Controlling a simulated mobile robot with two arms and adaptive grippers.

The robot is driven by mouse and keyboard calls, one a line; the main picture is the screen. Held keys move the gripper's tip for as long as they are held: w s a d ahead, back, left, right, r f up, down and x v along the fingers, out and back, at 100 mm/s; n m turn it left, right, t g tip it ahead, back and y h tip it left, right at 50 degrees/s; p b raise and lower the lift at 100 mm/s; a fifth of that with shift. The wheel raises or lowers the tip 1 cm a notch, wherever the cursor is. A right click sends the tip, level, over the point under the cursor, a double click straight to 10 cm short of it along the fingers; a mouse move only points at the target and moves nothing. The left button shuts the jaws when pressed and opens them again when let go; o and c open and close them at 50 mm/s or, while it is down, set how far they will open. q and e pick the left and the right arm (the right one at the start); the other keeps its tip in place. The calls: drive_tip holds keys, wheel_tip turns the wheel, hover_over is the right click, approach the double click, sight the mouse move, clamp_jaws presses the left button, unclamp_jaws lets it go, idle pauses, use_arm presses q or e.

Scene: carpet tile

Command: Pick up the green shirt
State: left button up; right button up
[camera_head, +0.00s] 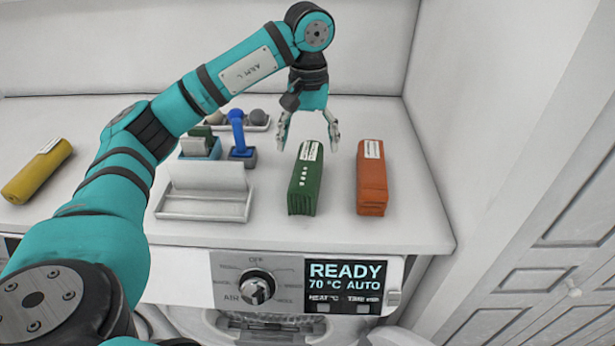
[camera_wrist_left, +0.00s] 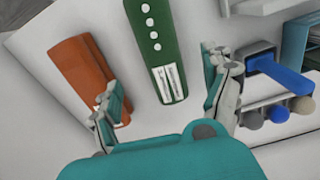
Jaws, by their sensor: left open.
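The green shirt (camera_head: 305,180) is a folded, narrow green bundle with a white label, lying on the white machine top between a blue item and an orange bundle. My left gripper (camera_head: 308,145) is open above and around the far, labelled end of the green bundle. In the left wrist view the green shirt (camera_wrist_left: 157,45) lies between the two spread fingers of the gripper (camera_wrist_left: 165,92), with no visible contact. My right gripper does not show in either view.
An orange folded bundle (camera_head: 371,180) lies close to the right of the green one. A blue item (camera_head: 237,132), a white tray (camera_head: 205,206) and a small rack (camera_head: 245,122) stand left. A yellow roll (camera_head: 38,170) lies far left. A wall closes the right side.

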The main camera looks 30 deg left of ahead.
sight(307, 162)
use_arm(q)
drive_tip(key=shift+s+f, duration=0.15)
drive_tip(key=shift+f, duration=0.4)
drive_tip(key=shift+f+p, duration=0.2)
drive_tip(key=shift+p, duration=0.1)
drive_tip(key=f+p, duration=0.1)
drive_tip(key=f, duration=0.1)
drive_tip(key=f+p, duration=0.1)
drive_tip(key=shift+a+f, duration=0.2)
drive_tip(key=shift+f, duration=0.7)
drive_tip(key=c, duration=1.4)
drive_tip(key=shift+c, duration=0.2)
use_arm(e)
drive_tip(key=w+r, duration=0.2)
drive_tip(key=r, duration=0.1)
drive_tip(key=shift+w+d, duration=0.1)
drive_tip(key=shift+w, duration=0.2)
